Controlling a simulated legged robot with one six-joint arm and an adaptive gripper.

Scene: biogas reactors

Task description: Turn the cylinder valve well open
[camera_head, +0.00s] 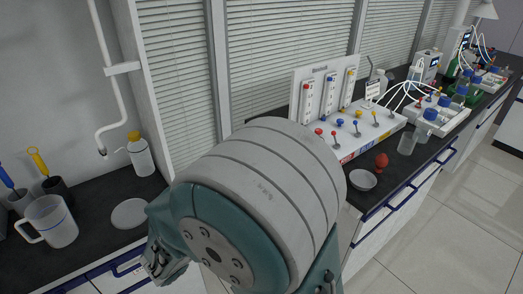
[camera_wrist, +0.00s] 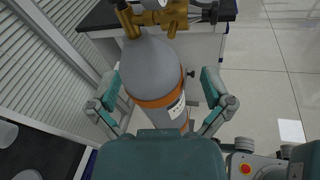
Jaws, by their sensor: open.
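The gas cylinder (camera_wrist: 158,68) is grey with an orange band and a white label in the wrist view. Brass valve fittings (camera_wrist: 170,17) sit at its neck near the top edge, partly cut off, so I cannot tell which part is the handle or how far it is turned. My gripper (camera_wrist: 163,88) is open, with one teal finger on each side of the cylinder's body in the picture. The fingers are apart from the brass fittings, and I see no contact. In the head view my arm fills the middle, and the cylinder and its valve do not show.
A dark bench with a panel of coloured valves (camera_head: 344,122), a white dish (camera_head: 362,180) and a red bulb (camera_head: 382,160) runs right. Left stand a jug (camera_head: 50,222) and a wash bottle (camera_head: 140,155). Open floor (camera_wrist: 270,70) lies right of the cylinder.

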